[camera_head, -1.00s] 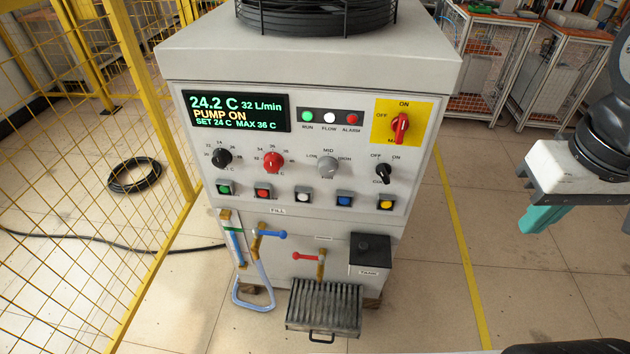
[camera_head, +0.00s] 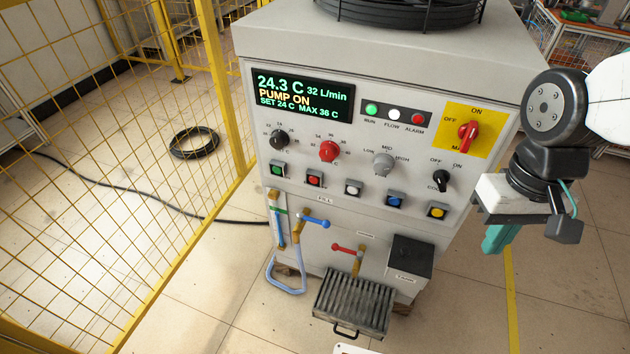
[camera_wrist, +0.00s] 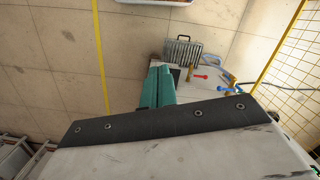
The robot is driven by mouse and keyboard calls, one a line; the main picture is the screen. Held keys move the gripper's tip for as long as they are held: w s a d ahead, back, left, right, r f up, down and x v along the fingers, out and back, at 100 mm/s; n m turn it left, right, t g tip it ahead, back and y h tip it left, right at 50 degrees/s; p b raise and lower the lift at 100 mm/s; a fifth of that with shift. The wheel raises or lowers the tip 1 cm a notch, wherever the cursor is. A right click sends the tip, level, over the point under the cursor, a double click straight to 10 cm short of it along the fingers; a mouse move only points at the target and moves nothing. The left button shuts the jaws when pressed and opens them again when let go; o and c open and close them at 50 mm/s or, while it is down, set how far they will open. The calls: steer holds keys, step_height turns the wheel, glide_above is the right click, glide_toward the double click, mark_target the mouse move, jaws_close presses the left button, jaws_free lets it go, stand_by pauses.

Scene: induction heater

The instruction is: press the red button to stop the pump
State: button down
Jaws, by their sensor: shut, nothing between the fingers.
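The red button (camera_head: 314,179) sits second from the left in the row of square buttons on the front of the grey machine (camera_head: 262,219). The display (camera_head: 302,95) reads PUMP ON, 24.3 C and 32 L/min. My gripper (camera_head: 492,246) hangs at the right of the machine, well apart from the red button. Its teal fingers are shut and empty, and they also show in the wrist view (camera_wrist: 157,90). The red button cannot be made out in the wrist view.
A green button (camera_head: 277,169) and a white button (camera_head: 353,188) flank the red one. Knobs sit above the row, including a red knob (camera_head: 329,151). Blue (camera_head: 316,221) and red (camera_head: 344,248) valve handles stick out below. A yellow mesh fence (camera_head: 215,95) stands at left.

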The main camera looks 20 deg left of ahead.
mark_target(314, 179)
steer(key=w+a+f+t+y, duration=0.2)
steer(key=w+a+f, duration=0.1)
steer(key=a+f, duration=0.65)
steer(key=w+a+f+t+y, duration=0.1)
steer(key=w+a+f+t, duration=0.15)
steer(key=a+f, duration=0.75)
steer(key=w+a+f+t+y, duration=0.2)
steer(key=w+a+f, duration=0.2)
steer(key=a+f, duration=0.6)
steer(key=w+a+r+m+t+y, duration=0.2)
steer(key=w+a+r+t+y, duration=0.2)
steer(key=a+r+t+y, duration=0.1)
steer(key=shift+a+t+y, duration=0.45)
steer(key=shift+t+y, duration=0.05)
steer(key=shift+t, duration=0.55)
steer(key=shift+r, duration=0.1)
steer(key=w, duration=0.8)
steer(key=shift+w+d, duration=0.35)
steer(key=shift+w, duration=0.15)
steer(key=shift+w, duration=0.3)
